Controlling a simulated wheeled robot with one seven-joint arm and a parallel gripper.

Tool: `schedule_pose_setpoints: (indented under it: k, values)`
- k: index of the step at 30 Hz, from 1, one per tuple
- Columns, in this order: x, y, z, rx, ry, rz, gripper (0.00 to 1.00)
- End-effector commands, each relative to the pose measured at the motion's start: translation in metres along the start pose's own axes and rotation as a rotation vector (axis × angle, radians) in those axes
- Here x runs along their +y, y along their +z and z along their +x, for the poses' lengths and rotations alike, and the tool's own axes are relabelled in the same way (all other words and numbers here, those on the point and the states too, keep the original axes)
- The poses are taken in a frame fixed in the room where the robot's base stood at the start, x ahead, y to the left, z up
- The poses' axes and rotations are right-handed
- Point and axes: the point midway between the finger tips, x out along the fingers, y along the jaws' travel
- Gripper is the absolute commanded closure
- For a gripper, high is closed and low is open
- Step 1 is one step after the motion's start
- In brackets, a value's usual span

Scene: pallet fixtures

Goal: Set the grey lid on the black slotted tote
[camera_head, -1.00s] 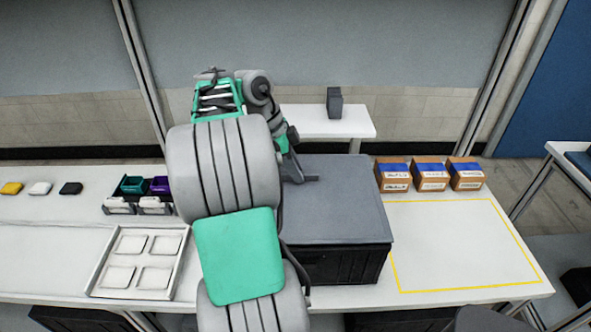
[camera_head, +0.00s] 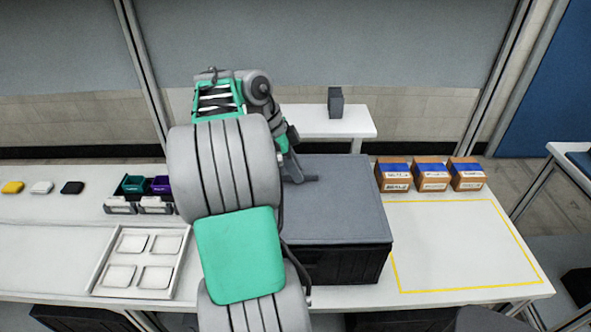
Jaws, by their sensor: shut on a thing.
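The grey lid (camera_head: 345,205) lies over the top of the black slotted tote (camera_head: 345,265), which stands on the white table. The lid looks level and covers the tote's opening, with the dark ribbed wall showing below its front edge. Whether it is fully seated all round cannot be told. My gripper (camera_head: 305,179) is at the lid's far left part, shut on the lid. My arm hides the lid's and tote's left side and most of the fingers.
Several brown boxes with blue tops (camera_head: 431,174) stand right of the tote. A yellow-outlined area (camera_head: 462,243) on the table is empty. A white tray (camera_head: 180,262) with square pads and small teal and purple bins (camera_head: 133,184) are at left.

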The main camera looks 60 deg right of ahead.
Motion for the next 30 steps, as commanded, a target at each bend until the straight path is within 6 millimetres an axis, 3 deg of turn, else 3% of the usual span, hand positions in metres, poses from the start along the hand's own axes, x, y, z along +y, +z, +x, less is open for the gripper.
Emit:
schedule_pose_setpoints:
  k: [30]
  values:
    - [0.000,0.005,0.013,0.000,-0.001,0.001,1.00]
